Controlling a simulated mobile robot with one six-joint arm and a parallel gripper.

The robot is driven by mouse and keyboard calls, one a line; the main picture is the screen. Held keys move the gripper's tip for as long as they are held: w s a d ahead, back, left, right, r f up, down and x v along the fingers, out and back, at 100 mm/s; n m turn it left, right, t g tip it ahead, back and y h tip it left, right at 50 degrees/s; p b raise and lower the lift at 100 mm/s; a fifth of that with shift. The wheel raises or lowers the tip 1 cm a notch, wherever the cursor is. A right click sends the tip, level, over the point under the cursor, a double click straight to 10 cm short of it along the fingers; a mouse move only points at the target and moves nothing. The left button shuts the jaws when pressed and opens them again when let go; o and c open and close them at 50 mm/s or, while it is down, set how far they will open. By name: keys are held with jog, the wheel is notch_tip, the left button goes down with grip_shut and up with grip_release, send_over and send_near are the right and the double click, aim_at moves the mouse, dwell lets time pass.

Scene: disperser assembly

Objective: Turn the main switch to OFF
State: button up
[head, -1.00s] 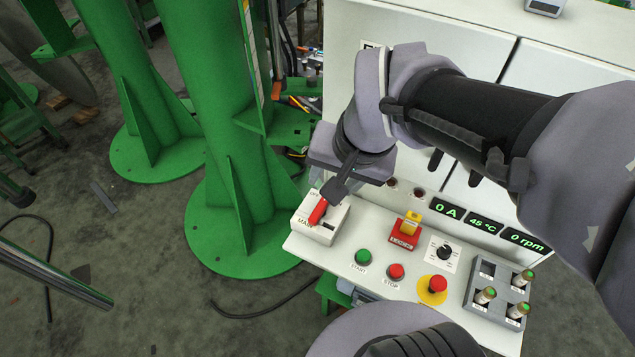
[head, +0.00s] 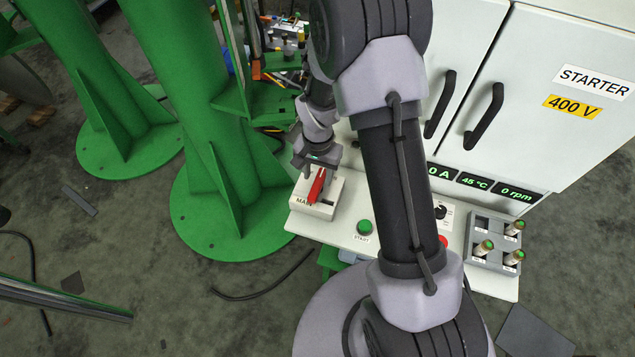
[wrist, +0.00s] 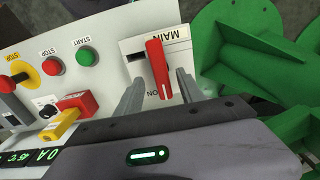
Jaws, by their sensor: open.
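The main switch is a white box (head: 328,208) marked MAIN, with a red lever handle (head: 317,187), at the left end of the control panel. In the wrist view the red handle (wrist: 158,68) runs lengthwise from near the word MAIN, and its near end lies beside the letters ON. My gripper (wrist: 160,82) is open, with one finger on each side of the handle. I see a gap on both sides; whether a finger touches it lower down I cannot tell. In the head view my gripper (head: 316,168) is over the switch's far side, its fingertips partly hidden.
A green START button (head: 365,228) and, in the wrist view, a red STOP button (wrist: 50,66) and a yellow-and-red switch (wrist: 68,115) sit beside the main switch. Green columns (head: 200,120) stand close on the left. Cabinet doors (head: 540,100) rise behind.

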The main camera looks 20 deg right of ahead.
aim_at(318, 183)
notch_tip(318, 183, down, 3)
jog(key=shift+f+b, duration=0.15)
jog(key=shift+b, duration=0.15)
grip_shut()
